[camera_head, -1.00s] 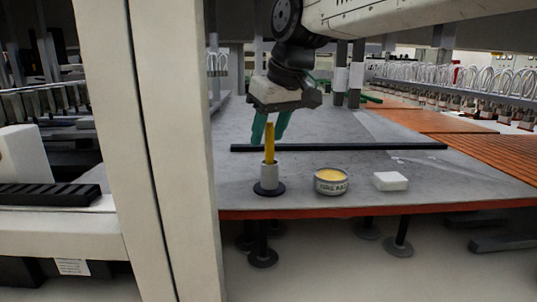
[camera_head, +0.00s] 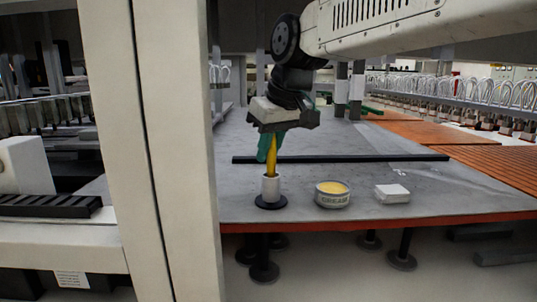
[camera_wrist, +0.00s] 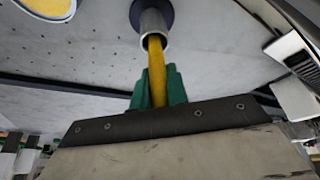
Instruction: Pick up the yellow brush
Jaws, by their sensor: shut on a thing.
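The yellow brush (camera_head: 272,158) stands upright in a small light-grey cup (camera_head: 270,188) on a round dark base. My gripper (camera_head: 268,148) has green fingers and is above the cup, shut on the upper part of the brush. In the wrist view the yellow handle (camera_wrist: 156,62) runs from between the green fingers (camera_wrist: 157,88) into the mouth of the cup (camera_wrist: 152,24). The brush's lower end is hidden inside the cup.
A tin of yellow grease (camera_head: 332,195) and a white block (camera_head: 392,194) stand to the right on the grey table (camera_head: 350,215). A long black bar (camera_head: 350,158) lies behind them. A large pale post (camera_head: 170,150) rises at the left.

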